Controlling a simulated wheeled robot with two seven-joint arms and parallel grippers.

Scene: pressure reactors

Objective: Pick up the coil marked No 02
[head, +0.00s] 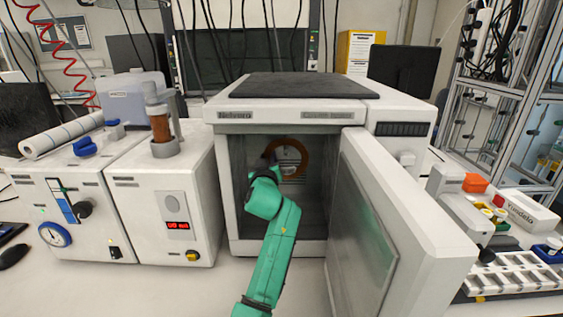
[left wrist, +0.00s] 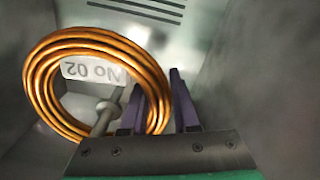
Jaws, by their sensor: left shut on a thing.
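The copper-orange coil (head: 304,152) is inside the open chamber, near its back wall. In the left wrist view the coil (left wrist: 40,85) is a ring of several windings, with a pale tag (left wrist: 95,71) reading No 02, upside down there. My left gripper (left wrist: 162,85) is shut on the coil's right side, with one purple finger inside the ring and one outside. A grey peg with a round collar (left wrist: 106,108) shows within the ring; I cannot tell whether the coil touches it. In the head view my green arm hides part of the coil. My right gripper is not in view.
The chamber cabinet (head: 225,185) surrounds my arm closely. Its open door (head: 400,220) stands to the right of my arm. White instruments (head: 140,200) stand to the left. A white rack (head: 520,275) with slots lies at the far right.

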